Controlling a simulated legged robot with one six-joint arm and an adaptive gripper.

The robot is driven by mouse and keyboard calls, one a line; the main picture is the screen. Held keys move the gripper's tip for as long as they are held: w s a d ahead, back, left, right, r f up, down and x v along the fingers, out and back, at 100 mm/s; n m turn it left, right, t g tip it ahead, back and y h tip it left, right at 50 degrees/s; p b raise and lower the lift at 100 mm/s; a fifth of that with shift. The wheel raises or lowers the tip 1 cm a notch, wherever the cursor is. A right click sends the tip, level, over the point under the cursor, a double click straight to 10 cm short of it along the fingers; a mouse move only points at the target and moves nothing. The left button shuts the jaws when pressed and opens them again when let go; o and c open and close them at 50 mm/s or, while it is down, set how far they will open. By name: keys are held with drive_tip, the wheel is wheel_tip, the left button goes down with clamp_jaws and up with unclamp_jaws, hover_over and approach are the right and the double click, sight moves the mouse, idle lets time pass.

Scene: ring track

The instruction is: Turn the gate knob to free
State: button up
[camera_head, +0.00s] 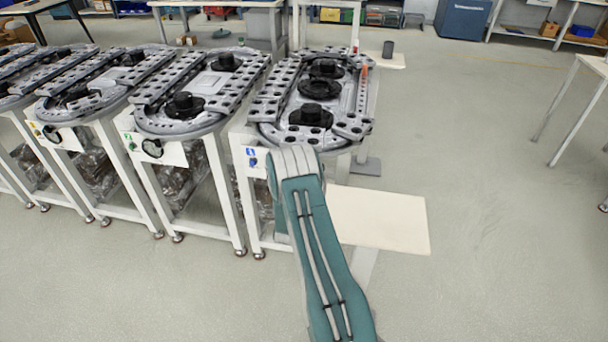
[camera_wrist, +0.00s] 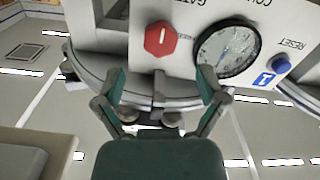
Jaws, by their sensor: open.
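The gate knob (camera_wrist: 160,39) is a red octagonal knob on a white panel in the wrist view, beside partly cut-off "GATE" lettering. A short pale mark shows on its face; any position wording is not readable. My gripper (camera_wrist: 163,88) is open and empty, its two fingers spread below the knob in the picture, apart from it as far as I can tell. In the head view my green arm reaches toward the front of the right-hand ring track (camera_head: 318,92); it hides the gripper and the knob.
Right of the knob are a round dial (camera_wrist: 228,50) and a blue reset button (camera_wrist: 281,64). A curved grey track edge (camera_wrist: 180,103) lies beyond the fingers. More track tables stand left; a pale board (camera_head: 380,218) is right of my arm.

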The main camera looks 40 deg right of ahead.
drive_tip(key=x, duration=0.6)
drive_tip(key=shift+w+d, duration=0.1)
drive_tip(key=shift+w, duration=0.15)
drive_tip(key=c, duration=1.1)
